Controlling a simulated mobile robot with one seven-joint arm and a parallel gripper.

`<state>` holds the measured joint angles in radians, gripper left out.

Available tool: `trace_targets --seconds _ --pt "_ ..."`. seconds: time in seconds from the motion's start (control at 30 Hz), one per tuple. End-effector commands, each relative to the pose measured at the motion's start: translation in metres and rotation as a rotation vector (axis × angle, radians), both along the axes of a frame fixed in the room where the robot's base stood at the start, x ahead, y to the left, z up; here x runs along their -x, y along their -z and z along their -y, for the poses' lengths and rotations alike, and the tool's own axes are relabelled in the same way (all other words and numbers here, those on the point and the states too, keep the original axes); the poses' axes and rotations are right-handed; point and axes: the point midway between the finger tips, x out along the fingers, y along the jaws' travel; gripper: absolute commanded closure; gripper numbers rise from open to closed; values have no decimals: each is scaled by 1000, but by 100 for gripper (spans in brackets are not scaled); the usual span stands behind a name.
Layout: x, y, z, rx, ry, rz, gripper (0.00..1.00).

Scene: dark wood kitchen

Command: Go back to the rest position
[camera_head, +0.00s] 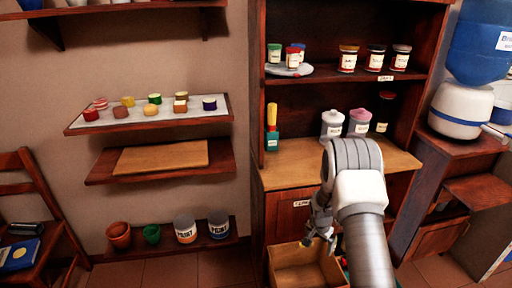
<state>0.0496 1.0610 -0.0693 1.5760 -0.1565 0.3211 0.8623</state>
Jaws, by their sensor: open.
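My gripper (322,228) hangs in front of the wooden cabinet, at the end of my white and grey arm. It points down above an open wooden drawer (296,262) low in the cabinet. The jaws look open, and I see nothing held between them. My arm hides part of the cabinet front and the drawer's right side, where a few small coloured things show beside the arm.
The cabinet counter (285,170) holds a yellow and green bottle (272,130) and lidded jars (332,124). Jars stand on the shelf above. Wall shelves (150,112) are at left, a chair (35,215) far left, and a water dispenser (465,105) at right.

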Motion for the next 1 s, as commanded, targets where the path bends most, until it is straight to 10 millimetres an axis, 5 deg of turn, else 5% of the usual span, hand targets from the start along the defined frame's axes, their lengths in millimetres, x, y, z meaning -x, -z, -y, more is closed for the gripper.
trace_targets --seconds 0.23,0.47,0.7,1.0 --pt "4 -86 -11 9 -99 41 0" --pt "31 -156 -23 18 -197 72 0" --pt "76 -213 -36 32 -307 108 0" --pt "152 -259 -52 56 -450 152 0"
